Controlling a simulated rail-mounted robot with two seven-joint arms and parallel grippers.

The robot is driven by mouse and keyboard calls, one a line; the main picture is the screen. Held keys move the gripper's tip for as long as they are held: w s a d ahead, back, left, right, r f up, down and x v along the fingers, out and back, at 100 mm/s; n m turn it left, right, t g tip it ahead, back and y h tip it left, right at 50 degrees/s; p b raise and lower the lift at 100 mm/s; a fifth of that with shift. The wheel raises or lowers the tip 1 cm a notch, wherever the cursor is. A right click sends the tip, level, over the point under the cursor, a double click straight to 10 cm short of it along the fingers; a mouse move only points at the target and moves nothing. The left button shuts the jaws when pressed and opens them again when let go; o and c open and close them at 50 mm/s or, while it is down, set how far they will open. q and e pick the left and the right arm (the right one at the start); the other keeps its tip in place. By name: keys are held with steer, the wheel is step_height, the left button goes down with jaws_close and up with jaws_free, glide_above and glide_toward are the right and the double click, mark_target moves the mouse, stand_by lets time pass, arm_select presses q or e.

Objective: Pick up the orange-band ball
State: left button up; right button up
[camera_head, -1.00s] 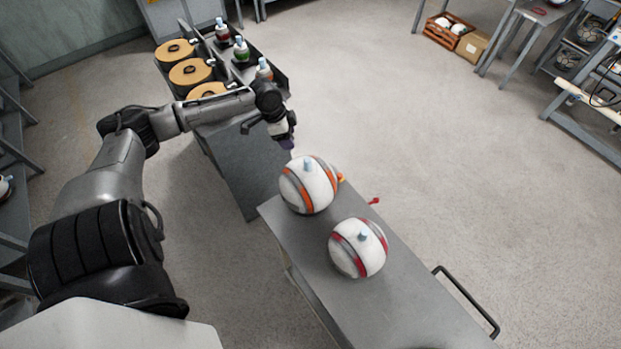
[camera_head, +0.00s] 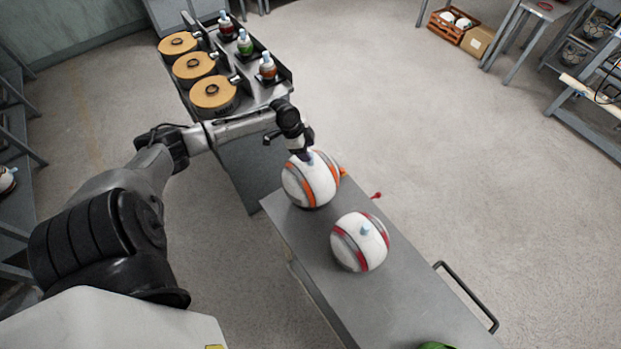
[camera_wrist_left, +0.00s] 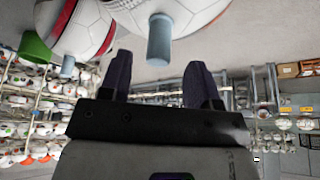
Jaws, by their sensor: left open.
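The orange-band ball (camera_head: 313,187), white with grey and orange bands, sits at the far end of the grey cart top. My left gripper (camera_head: 303,156) is at the top of this ball, beside its light blue knob, and hides part of it in the head view. In the left wrist view, upside down, the ball (camera_wrist_left: 197,14) is at the top. Its knob (camera_wrist_left: 159,42) lies just beyond the gap between the open, empty fingers (camera_wrist_left: 160,75). I cannot tell whether they touch. My right gripper is in neither view.
A red-band ball (camera_head: 360,243) stands nearer on the cart (camera_head: 400,300). A green thing (camera_head: 437,346) shows at the bottom edge. Behind the arm is a bench with tan round presses (camera_head: 213,92) and small coloured items. The floor to the right is open.

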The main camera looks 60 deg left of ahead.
mark_target(313, 163)
arm_select(q)
steer(key=shift+p+x, duration=0.65)
steer(key=shift+x, duration=1.9)
steer(key=shift+d, duration=0.15)
steer(key=shift+s, duration=0.1)
jaws_close()
